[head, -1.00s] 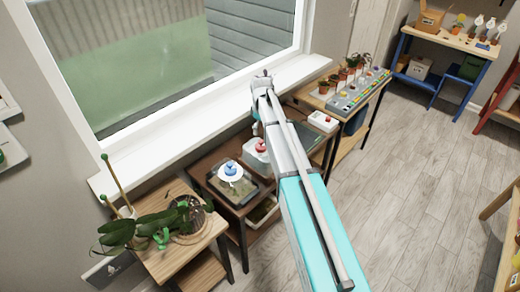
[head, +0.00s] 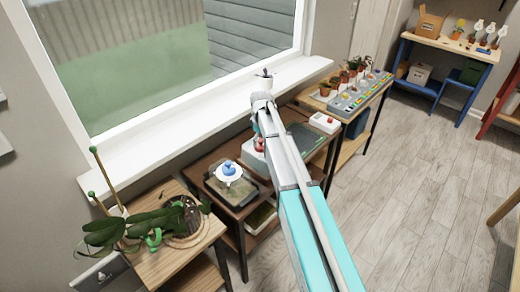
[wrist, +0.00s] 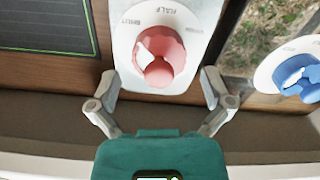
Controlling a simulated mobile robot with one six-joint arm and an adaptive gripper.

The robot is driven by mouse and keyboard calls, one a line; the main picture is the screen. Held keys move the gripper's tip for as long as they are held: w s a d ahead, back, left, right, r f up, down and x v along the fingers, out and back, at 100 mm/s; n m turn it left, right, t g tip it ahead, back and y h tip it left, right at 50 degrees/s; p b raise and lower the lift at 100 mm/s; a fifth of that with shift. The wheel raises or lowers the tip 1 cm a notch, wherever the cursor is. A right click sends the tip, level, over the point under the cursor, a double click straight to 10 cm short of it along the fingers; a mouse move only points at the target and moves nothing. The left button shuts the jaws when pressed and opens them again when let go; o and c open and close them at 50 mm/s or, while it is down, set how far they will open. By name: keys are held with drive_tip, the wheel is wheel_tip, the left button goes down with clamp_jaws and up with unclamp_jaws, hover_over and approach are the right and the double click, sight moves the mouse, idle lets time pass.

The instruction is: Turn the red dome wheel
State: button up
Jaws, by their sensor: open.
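The red dome wheel (wrist: 160,58) sits on a round white dial in the wrist view, with the words "SHUT" and "HALF" legible on it. A pale patch marks one side of the wheel. The dial is on a white box (wrist: 212,52). In the head view the wheel (head: 259,143) is partly hidden behind my arm. My gripper (wrist: 160,88) is open, with its fingers apart on either side below the wheel in the picture. I see no contact. In the head view my gripper (head: 264,78) shows near the window sill.
A blue knob (wrist: 298,75) on its own white dial is to the right; it also shows in the head view (head: 229,169). A dark gridded panel (wrist: 45,25) lies to the left. A plant table (head: 180,258) and the window sill (head: 190,125) are close by. Floor on the right is clear.

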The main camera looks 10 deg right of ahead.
drive_tip(key=shift+f+b, duration=1)
drive_tip(key=shift+f, duration=0.3)
